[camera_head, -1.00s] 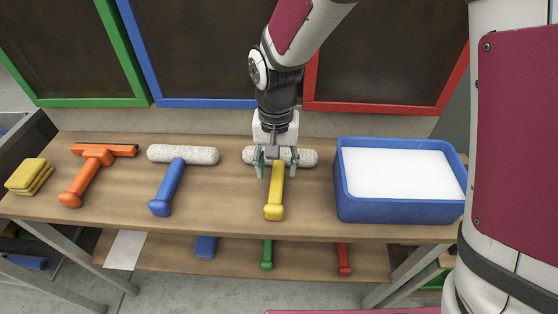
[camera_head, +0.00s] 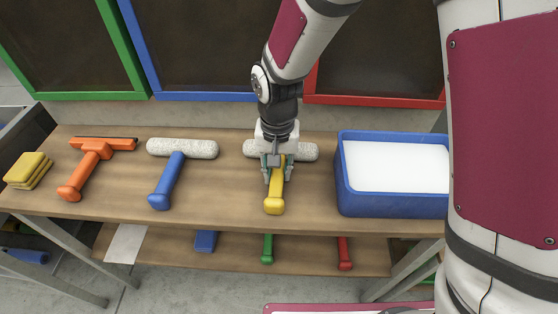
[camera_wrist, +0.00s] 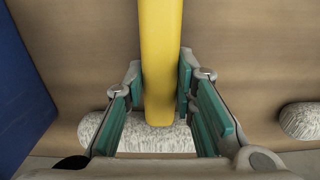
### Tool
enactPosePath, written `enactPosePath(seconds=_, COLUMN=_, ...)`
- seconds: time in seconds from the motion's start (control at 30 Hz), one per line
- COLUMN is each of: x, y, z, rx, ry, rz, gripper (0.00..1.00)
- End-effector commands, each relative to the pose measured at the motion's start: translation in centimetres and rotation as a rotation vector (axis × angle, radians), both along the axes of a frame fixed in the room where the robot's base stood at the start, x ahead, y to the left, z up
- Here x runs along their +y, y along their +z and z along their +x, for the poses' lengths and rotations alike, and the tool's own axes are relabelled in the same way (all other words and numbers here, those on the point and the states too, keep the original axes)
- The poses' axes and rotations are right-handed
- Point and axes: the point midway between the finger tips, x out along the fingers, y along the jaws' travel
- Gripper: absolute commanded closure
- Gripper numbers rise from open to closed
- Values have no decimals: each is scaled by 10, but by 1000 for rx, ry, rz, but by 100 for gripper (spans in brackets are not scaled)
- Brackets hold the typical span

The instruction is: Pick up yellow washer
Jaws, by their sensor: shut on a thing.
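The yellow washer lies on the upper shelf of the wooden table, its yellow handle (camera_head: 275,201) toward the front edge and its pale fluffy head (camera_head: 304,151) toward the back. My gripper (camera_head: 275,178) is over the washer from above, with its fingers on both sides of the handle near the head. In the wrist view the yellow handle (camera_wrist: 160,60) runs between the green finger pads of my gripper (camera_wrist: 162,95), and the fluffy head lies below it. My gripper is shut on the handle. The middle of the head is hidden by my gripper in the head view.
A blue washer (camera_head: 168,180) lies to the left, then an orange squeegee (camera_head: 87,170) and yellow sponges (camera_head: 28,171). A blue tub (camera_head: 395,205) with white contents stands close on the right. Framed dark panels stand behind the table. Green and red handles show on the lower shelf.

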Motion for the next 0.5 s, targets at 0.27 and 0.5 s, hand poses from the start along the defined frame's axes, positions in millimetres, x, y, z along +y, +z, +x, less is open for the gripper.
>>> enactPosePath(seconds=0.27, x=0, y=21, z=1, rx=-4, ry=0, rz=2, gripper=100)
enactPosePath(seconds=0.5, x=0, y=68, z=1, rx=-4, ry=0, rz=3, gripper=100)
